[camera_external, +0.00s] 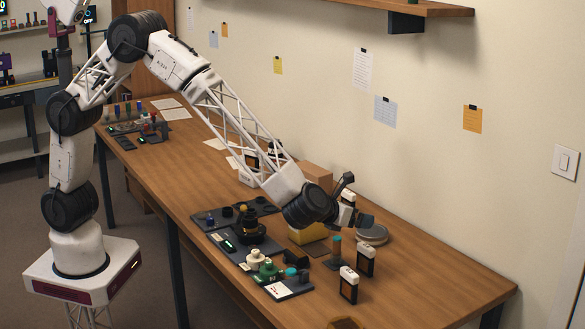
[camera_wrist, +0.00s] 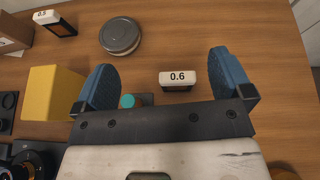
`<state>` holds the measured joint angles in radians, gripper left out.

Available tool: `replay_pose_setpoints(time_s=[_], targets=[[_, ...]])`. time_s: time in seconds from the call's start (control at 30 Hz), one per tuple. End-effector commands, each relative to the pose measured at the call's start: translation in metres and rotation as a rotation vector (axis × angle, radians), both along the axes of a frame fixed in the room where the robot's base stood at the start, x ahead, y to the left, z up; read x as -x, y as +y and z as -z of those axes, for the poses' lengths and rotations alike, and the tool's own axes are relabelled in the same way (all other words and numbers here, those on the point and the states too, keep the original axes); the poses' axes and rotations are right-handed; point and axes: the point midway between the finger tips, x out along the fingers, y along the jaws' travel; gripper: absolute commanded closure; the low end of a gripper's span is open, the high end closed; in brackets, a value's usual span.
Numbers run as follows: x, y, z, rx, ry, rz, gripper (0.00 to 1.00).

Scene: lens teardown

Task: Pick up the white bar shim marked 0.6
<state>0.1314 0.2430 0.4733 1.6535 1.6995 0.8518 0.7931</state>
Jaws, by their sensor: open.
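The white bar shim marked 0.6 (camera_wrist: 179,81) shows in the wrist view, its label facing the camera. It lies between my fingers in that picture, nearer the right one. In the external view it appears to be the white bar on top of a dark upright holder (camera_external: 367,250), right of the teal-topped cylinder. My gripper (camera_wrist: 162,62) is open and empty, with two blue-grey fingers spread wide. In the external view my gripper (camera_external: 358,202) is above the table, up from the shim and apart from it. The shim's underside is hidden.
A similar white-topped holder (camera_external: 349,273) stands close in front. A shim marked 0.5 (camera_wrist: 46,15) is at the wrist view's upper left. A round tin (camera_wrist: 120,36), a yellow block (camera_wrist: 54,92) and a teal-topped cylinder (camera_wrist: 127,101) are nearby. Table right of the holders is clear.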

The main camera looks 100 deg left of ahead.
Motion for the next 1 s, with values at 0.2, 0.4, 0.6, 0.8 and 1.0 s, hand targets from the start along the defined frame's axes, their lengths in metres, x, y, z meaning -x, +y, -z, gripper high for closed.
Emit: replay_pose_setpoints(time_s=[0.2, 0.4, 0.6, 0.8, 1.0], targets=[[-0.018, -0.008, 0.016, -0.055, 0.026, 0.057, 0.02], [-0.019, -0.008, 0.017, -0.059, 0.027, 0.062, 0.02], [-0.019, -0.008, 0.018, -0.059, 0.027, 0.061, 0.02], [-0.019, -0.008, 0.03, -0.06, 0.029, 0.061, 0.02], [-0.019, -0.008, 0.055, -0.06, 0.029, 0.061, 0.02]])
